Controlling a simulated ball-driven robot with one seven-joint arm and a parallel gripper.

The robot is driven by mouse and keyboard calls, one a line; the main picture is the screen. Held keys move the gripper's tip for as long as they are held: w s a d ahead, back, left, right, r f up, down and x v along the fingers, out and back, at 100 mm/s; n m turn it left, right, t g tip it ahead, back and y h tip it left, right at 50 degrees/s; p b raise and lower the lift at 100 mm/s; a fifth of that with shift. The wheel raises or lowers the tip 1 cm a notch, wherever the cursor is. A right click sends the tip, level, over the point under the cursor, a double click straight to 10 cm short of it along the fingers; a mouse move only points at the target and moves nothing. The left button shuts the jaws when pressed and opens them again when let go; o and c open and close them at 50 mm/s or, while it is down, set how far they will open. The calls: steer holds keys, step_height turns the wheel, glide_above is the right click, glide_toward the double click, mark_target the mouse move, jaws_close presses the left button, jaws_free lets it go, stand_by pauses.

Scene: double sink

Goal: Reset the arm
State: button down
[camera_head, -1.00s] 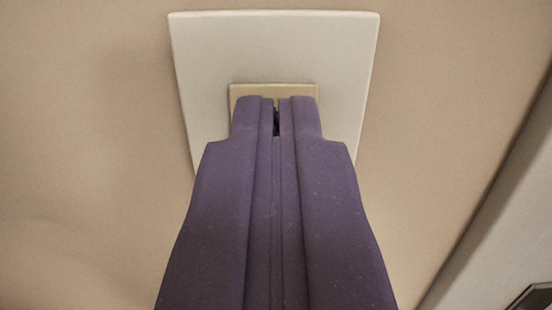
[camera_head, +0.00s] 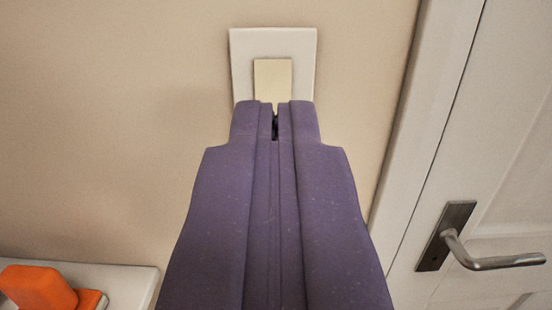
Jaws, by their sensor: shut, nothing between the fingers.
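My purple gripper (camera_head: 275,108) points away from the camera, with its fingers shut and nothing between them. Beyond its tips a light switch with a white plate (camera_head: 243,50) and a cream rocker (camera_head: 273,78) is on the beige wall. The gripper hides the lower part of the switch. The switch looks small, and the fingertips seem apart from it.
A white door (camera_head: 510,190) with a metal handle (camera_head: 480,258) is at the right, beside its pale frame (camera_head: 425,125). At the lower left an orange object (camera_head: 38,287) lies on a white surface (camera_head: 130,282). The wall to the left is bare.

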stand_by(0.4)
steer(key=w+a+r+g+b, duration=0.1)
steer(key=a+r, duration=0.1)
steer(key=r, duration=0.7)
steer(key=w+a+r+g, duration=0.1)
steer(key=a+r, duration=0.1)
steer(key=r, duration=0.6)
steer(key=s+a+r+g, duration=0.1)
steer(key=s+a+r, duration=0.3)
steer(key=s+r, duration=0.2)
steer(key=s+a+r+n+g+y, duration=0.1)
steer(key=s+a+r, duration=0.2)
steer(key=s+r, duration=0.4)
steer(key=shift+a+r+b, duration=0.4)
steer(key=shift+r+b, duration=0.05)
steer(key=shift+r, duration=0.25)
